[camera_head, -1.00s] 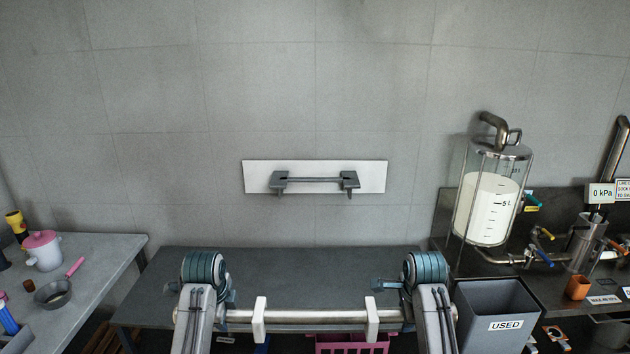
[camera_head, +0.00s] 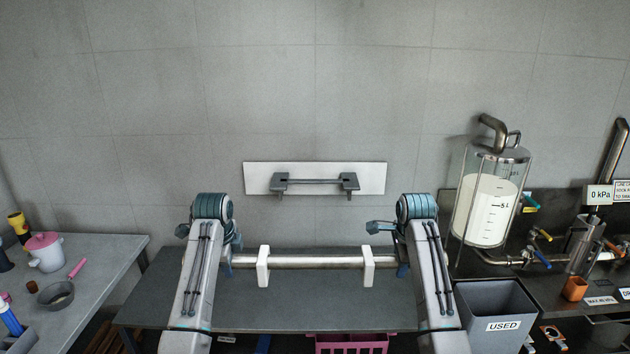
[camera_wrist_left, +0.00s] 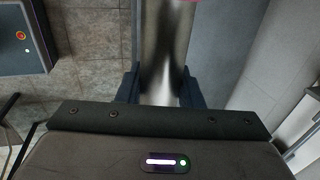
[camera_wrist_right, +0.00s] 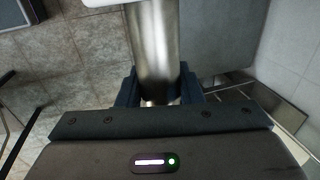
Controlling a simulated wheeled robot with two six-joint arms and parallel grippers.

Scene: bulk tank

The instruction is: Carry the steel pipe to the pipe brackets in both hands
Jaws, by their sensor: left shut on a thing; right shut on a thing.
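My left gripper (camera_head: 229,264) is shut on the pipe's left end. My right gripper (camera_head: 403,265) is shut on its right end. The pipe also runs between the jaws in the left wrist view (camera_wrist_left: 163,45) and the right wrist view (camera_wrist_right: 153,45). The pipe brackets are two dark hooks, left (camera_head: 280,184) and right (camera_head: 350,184), on a white wall plate (camera_head: 315,187). They show above the pipe in the head view.
A dark bench top (camera_head: 300,312) lies below the pipe. A glass tank (camera_head: 490,205) with white liquid and a grey bin (camera_head: 495,310) marked USED stand at right. A side table (camera_head: 105,255) with a pink-lidded pot (camera_head: 44,250) is at left. The wall around the brackets is clear.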

